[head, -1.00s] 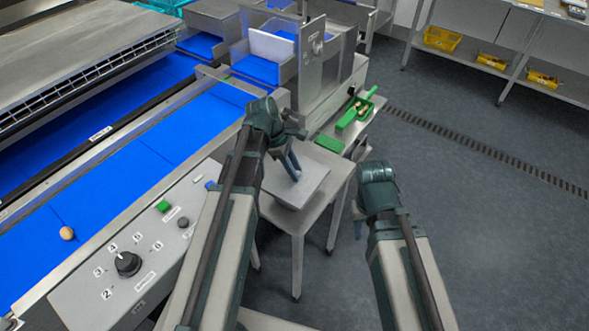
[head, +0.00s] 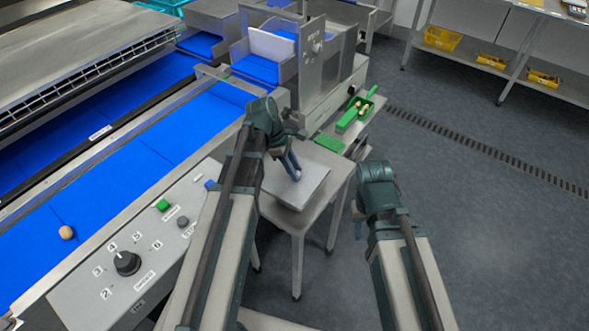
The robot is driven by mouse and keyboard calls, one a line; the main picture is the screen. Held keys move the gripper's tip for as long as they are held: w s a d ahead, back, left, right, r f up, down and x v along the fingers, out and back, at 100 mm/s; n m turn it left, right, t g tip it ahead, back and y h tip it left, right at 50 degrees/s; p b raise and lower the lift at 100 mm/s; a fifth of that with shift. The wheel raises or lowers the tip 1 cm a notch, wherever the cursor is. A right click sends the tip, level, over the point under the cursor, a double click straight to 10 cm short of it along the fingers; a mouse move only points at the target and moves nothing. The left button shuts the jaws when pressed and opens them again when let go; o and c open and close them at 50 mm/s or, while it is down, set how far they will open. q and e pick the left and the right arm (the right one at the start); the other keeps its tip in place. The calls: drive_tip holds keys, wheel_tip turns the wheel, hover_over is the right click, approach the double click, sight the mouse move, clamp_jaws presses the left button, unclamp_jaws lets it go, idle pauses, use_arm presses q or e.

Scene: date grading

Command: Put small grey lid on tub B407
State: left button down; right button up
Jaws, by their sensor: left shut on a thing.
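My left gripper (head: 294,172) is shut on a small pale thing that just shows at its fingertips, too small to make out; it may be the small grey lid. The fingers point down over a pale square surface (head: 312,190) on a small stand. I cannot tell whether the thing touches that surface. My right gripper (head: 357,217) is mostly hidden behind its own arm, and its fingers cannot be read. I cannot make out tub B407 or its label in the head view.
A blue conveyor (head: 140,165) and a control panel (head: 135,265) are at left. Yellow bins (head: 443,38) sit on shelving. The floor at right is clear.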

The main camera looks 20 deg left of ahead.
use_arm(q)
drive_tip(key=shift+f+b, duration=0.7)
drive_tip(key=shift+f, duration=0.05)
idle(1.0)
drive_tip(key=shift+c, duration=0.6)
unclamp_jaws()
drive_tip(key=shift+r, duration=0.1)
wheel_tip(320, 180, up, 7)
drive_tip(key=p, duration=0.7)
idle(0.5)
drive_tip(key=s+d+m+y, duration=0.3)
drive_tip(key=s+d+m, duration=0.2)
drive_tip(key=m, duration=0.6)
drive_tip(key=s+d+f+m+y, duration=0.1)
drive_tip(key=s+d+m+y, duration=0.1)
drive_tip(key=s+d+m, duration=0.4)
drive_tip(key=s+m, duration=0.3)
drive_tip(key=m, duration=0.2)
drive_tip(key=shift+s+f+y, duration=0.15)
drive_tip(key=shift+f+y, duration=0.15)
drive_tip(key=shift+y, duration=0.1)
